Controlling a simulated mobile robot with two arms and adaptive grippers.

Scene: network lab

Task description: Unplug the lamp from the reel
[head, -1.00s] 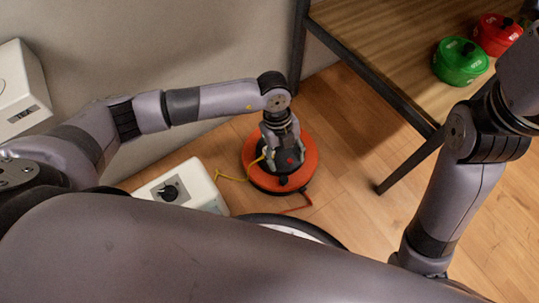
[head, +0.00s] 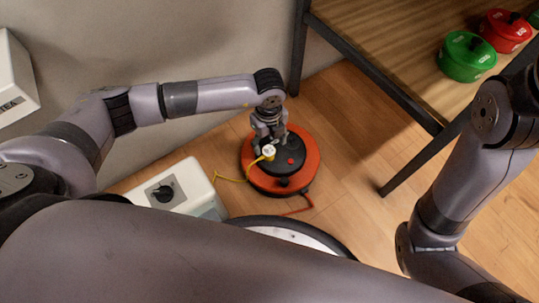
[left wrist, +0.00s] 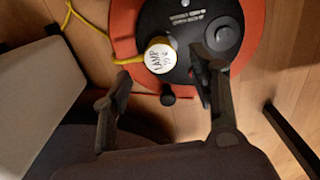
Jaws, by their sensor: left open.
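The orange cable reel (head: 309,165) with a black top stands on the wooden floor. The lamp plug (head: 267,151), yellow with a white cap, is at the left part of the reel's black top, with a yellow cable running off to the left. In the left wrist view, the plug (left wrist: 160,57) has its cap lettered "LAMP". My left gripper (head: 270,134) is open above the reel, by the plug. In the left wrist view its fingers (left wrist: 160,88) are spread, with the plug just beyond and between them, not visibly gripped. My right gripper is out of view.
A white box with a black knob (head: 180,192) stands left of the reel. A red cord (head: 300,209) leaves the reel's front.

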